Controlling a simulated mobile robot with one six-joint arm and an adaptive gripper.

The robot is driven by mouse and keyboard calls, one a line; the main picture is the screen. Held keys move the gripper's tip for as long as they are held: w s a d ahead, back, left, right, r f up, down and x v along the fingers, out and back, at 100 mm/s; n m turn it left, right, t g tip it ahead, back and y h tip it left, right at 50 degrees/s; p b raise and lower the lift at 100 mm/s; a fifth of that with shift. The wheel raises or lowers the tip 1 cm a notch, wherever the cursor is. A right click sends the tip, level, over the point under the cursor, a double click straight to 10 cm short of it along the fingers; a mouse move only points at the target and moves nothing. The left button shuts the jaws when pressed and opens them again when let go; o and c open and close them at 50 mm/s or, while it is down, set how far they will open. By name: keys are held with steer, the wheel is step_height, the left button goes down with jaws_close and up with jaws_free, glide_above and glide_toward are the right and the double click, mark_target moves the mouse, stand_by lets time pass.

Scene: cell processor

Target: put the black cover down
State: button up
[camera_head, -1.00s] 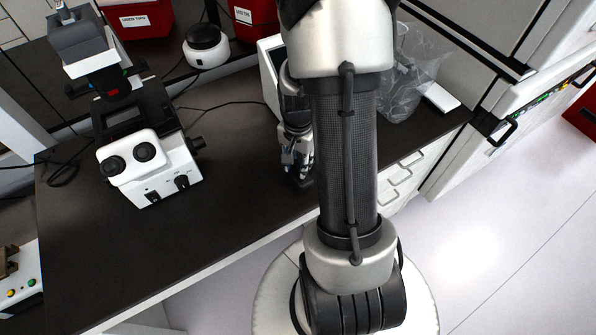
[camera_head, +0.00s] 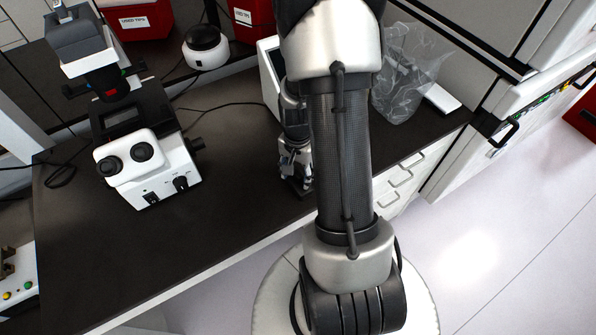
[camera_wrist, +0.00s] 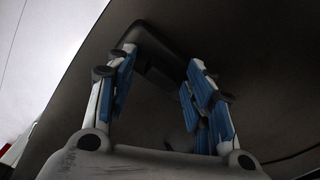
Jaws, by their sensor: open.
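My gripper (camera_head: 295,160) is low over the dark counter, partly hidden behind my arm in the head view. In the wrist view my gripper (camera_wrist: 160,60) shows its two blue-padded fingers spread apart. The black cover (camera_wrist: 148,33) lies on the dark counter just at and beyond the fingertips, partly between them. Its dark edge is hard to tell from the counter. In the head view a small dark shape below the fingers seems to be the cover (camera_head: 301,187), mostly hidden.
The dark counter (camera_head: 235,190) is clear to the left of my gripper, up to a white microscope (camera_head: 150,165). A white box-like device (camera_head: 268,75) stands behind my gripper. The counter's front edge is close.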

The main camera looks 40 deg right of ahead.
step_height(320, 180, up, 12)
steer(key=p, duration=0.3)
steer(key=a+r+n+t, duration=0.2)
steer(key=a+r+n, duration=0.4)
steer(key=a+r, duration=0.45)
steer(key=s+a+r+n+t, duration=0.2)
steer(key=s+a+r+n, duration=0.6)
steer(key=s+a+r, duration=0.1)
steer(key=shift+a+r+n+t, duration=0.2)
steer(key=shift+a+n+t, duration=0.1)
steer(key=shift+a+n, duration=0.1)
steer(key=shift+s, duration=0.1)
step_height(320, 180, down, 8)
steer(key=b, duration=0.8)
